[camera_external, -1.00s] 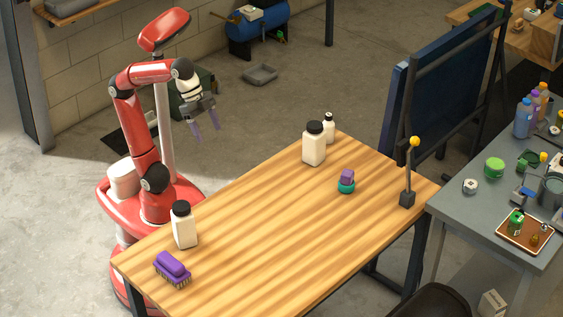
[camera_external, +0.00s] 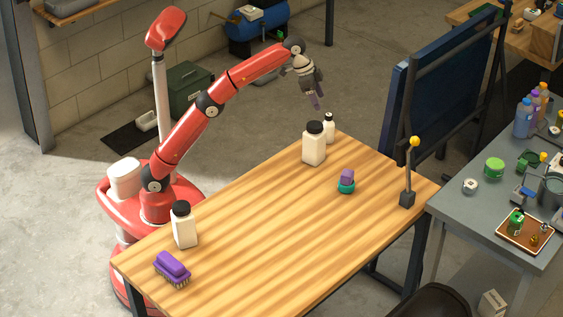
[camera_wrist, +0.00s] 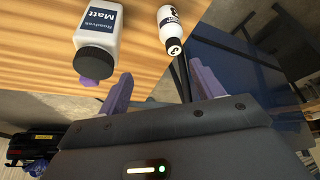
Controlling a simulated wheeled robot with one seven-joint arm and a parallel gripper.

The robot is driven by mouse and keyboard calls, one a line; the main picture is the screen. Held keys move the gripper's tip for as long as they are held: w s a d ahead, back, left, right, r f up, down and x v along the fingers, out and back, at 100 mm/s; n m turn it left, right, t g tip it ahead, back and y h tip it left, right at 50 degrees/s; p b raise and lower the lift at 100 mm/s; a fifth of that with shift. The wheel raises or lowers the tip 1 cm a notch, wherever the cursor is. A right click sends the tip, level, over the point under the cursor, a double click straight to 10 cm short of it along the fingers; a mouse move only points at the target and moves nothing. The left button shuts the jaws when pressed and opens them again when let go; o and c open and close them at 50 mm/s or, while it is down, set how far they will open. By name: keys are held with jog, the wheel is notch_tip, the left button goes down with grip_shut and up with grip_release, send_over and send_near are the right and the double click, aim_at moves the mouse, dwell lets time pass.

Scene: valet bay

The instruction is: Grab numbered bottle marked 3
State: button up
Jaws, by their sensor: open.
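A small white bottle with a black cap (camera_external: 328,131) stands near the far corner of the wooden table. In the wrist view the larger bottle (camera_wrist: 98,37) bears a blue label reading "Matt". My gripper (camera_external: 317,102) is open and empty, above the small bottle and slightly behind it. In the wrist view its purple fingers (camera_wrist: 160,84) are apart, with the small bottle ahead of them.
A dark blue panel (camera_external: 425,100) stands beyond the table. The table's middle is clear.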

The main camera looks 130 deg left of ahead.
aim_at(327, 125)
jog(key=s+x, duration=0.1)
jog(key=x, duration=0.3)
jog(key=s+b+x, duration=0.1)
jog(key=x, duration=0.4)
jog(key=s+x, duration=0.1)
jog(key=x, duration=0.4)
jog(key=shift+a+f+b, duration=0.35)
jog(key=shift+a, duration=0.05)
jog(key=shift+c, duration=0.3)
jog(key=shift+r, duration=0.1)
jog(key=c, duration=1.1)
jog(key=shift+r, duration=0.1)
